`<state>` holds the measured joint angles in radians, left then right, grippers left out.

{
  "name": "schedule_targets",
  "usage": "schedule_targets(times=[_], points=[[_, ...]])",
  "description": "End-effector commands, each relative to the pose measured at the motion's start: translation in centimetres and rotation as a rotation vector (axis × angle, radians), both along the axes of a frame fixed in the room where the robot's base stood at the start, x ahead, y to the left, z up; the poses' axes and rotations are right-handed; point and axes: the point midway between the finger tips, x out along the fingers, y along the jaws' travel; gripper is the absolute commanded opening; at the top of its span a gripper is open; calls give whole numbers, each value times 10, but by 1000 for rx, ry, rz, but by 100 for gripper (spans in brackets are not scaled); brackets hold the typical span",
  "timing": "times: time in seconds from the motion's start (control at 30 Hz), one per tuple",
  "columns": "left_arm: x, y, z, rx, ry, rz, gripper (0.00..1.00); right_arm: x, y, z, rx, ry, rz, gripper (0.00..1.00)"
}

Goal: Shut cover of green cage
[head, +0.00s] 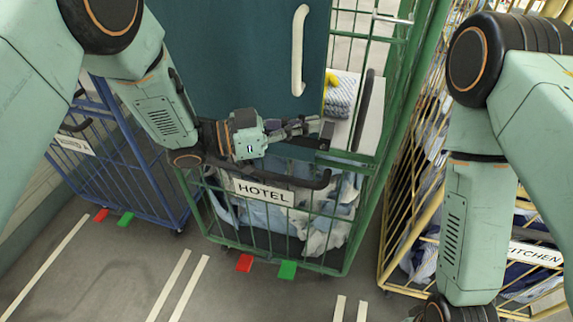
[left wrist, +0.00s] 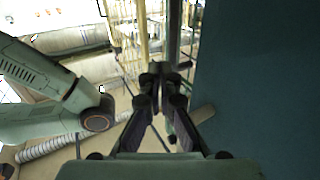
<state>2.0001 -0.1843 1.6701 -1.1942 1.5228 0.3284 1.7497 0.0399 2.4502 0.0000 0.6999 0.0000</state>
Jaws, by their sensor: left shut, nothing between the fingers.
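The green cage (head: 347,240) stands ahead of me with a "HOTEL" sign (head: 264,192) on its lower front. Its dark teal cover (head: 235,60) fills the left and middle of the upper front, with a vertical white handle (head: 298,50) near its right edge. A gap right of the cover shows the inside. My left gripper (head: 325,131) is shut and empty, pointing right, below the handle and near the cover's lower right. In the left wrist view its shut fingers (left wrist: 161,72) are beside the teal cover (left wrist: 265,85). My right gripper is out of view.
White and pale blue laundry (head: 325,230) lies low in the green cage. A grey-white item with yellow (head: 341,97) shows higher up. A blue cage (head: 130,165) stands left, a yellow "KITCHEN" cage (head: 400,225) right.

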Motion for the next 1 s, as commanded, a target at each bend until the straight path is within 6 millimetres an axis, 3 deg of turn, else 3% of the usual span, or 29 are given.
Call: schedule_targets(times=[0.6,1.0], points=[[-80,26,-1,0,1,1,0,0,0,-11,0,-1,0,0],[-94,30,-3,14,-1,3,0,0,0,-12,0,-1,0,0]])
